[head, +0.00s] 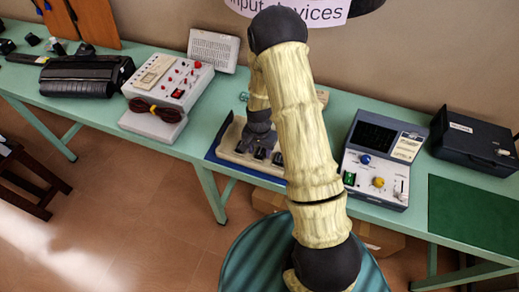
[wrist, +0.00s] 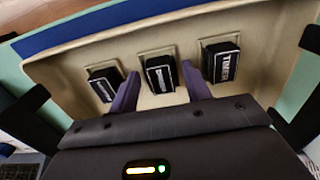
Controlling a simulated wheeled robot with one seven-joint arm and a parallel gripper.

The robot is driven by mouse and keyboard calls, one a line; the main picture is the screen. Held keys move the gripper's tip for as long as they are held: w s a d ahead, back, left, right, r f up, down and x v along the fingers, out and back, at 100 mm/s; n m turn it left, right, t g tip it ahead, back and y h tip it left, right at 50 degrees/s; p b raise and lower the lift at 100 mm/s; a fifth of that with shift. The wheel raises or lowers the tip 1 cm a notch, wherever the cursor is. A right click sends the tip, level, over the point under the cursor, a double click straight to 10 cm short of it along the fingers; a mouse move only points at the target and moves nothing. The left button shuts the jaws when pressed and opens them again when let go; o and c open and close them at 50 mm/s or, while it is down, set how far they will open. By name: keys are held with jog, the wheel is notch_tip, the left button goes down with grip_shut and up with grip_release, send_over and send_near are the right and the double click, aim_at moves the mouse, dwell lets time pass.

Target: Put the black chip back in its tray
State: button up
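The tray (wrist: 110,52) is cream with square recesses, and it also shows in the head view (head: 228,150), partly behind my arm. Three black chips with white labels stand in its recesses: a left chip (wrist: 104,84), a middle chip (wrist: 160,74) and a right chip (wrist: 222,62). I cannot tell which one the task means. My gripper (wrist: 160,72) is open, its two purple-grey fingers on either side of the middle chip with a small gap at each side. In the head view my gripper (head: 257,143) is low over the tray.
A white control box (head: 170,85) with a coiled cable stands left. A grey instrument (head: 380,155) and a black case (head: 475,140) stand right.

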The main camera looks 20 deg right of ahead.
aim_at(260, 152)
jog(key=shift+w+r, duration=0.1)
jog(key=shift+r, duration=0.65)
notch_tip(260, 152, up, 11)
jog(key=b, duration=0.1)
jog(key=shift+b, duration=0.3)
jog(key=shift+f, duration=0.1)
jog(key=s+r+n+t, duration=0.2)
jog(key=s+r+n, duration=0.5)
jog(key=s, duration=0.7)
notch_tip(260, 152, up, 3)
jog(key=shift+s+f+t, duration=0.15)
jog(key=shift+s+t, duration=0.15)
jog(key=shift+c, duration=0.5)
